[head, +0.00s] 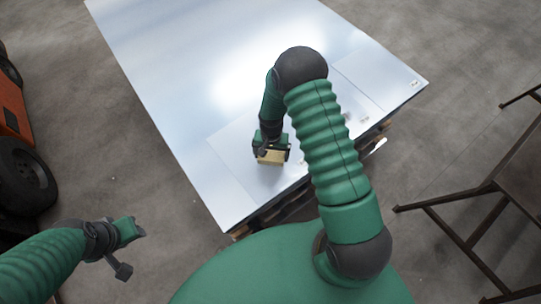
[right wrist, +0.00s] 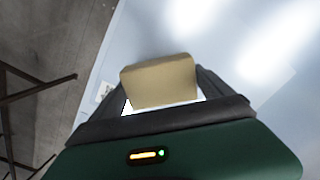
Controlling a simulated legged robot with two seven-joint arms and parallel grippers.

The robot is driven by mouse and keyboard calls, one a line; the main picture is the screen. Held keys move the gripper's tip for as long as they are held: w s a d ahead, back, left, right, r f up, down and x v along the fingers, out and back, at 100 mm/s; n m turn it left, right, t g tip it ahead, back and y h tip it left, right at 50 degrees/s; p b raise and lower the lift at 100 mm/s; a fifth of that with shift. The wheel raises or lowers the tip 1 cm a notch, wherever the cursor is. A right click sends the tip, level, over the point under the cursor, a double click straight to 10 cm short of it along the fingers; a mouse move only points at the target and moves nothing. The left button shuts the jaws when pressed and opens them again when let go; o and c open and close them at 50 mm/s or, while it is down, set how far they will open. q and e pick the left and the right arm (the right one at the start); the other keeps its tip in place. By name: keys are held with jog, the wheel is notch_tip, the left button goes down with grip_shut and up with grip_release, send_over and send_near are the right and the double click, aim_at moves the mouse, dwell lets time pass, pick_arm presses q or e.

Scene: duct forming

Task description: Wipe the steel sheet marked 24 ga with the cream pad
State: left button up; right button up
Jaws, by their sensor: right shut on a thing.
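A cream pad (head: 271,157) is gripped in my right gripper (head: 271,152), over the near part of a shiny steel surface (head: 215,75). In the right wrist view the pad (right wrist: 160,82) sits between the two dark fingers (right wrist: 162,95); I cannot tell whether it touches the metal. Faint outlines show a sheet area (head: 232,180) around the pad and another at the right (head: 375,75). Small marks there are too small to read, so I cannot tell which is 24 ga. My left gripper (head: 138,231) is at the lower left, off the sheets; its fingers are unclear.
The metal lies on a wooden pallet (head: 240,233) on a concrete floor (head: 150,185). An orange vehicle with black tyres (head: 22,178) stands at the left. A dark metal-framed table (head: 500,190) stands at the right. The far metal surface is clear.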

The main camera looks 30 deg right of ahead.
jog(key=shift+w+a+r+p, duration=0.15)
jog(key=shift+r+p, duration=0.25)
jog(key=shift+r, duration=0.25)
jog(key=shift+w+a+r+p, duration=0.15)
jog(key=shift+r+p, duration=0.2)
jog(key=shift+r, duration=0.25)
jog(key=shift+s+a+r, duration=0.2)
jog(key=shift+s+r, duration=0.05)
jog(key=shift+r, duration=0.1)
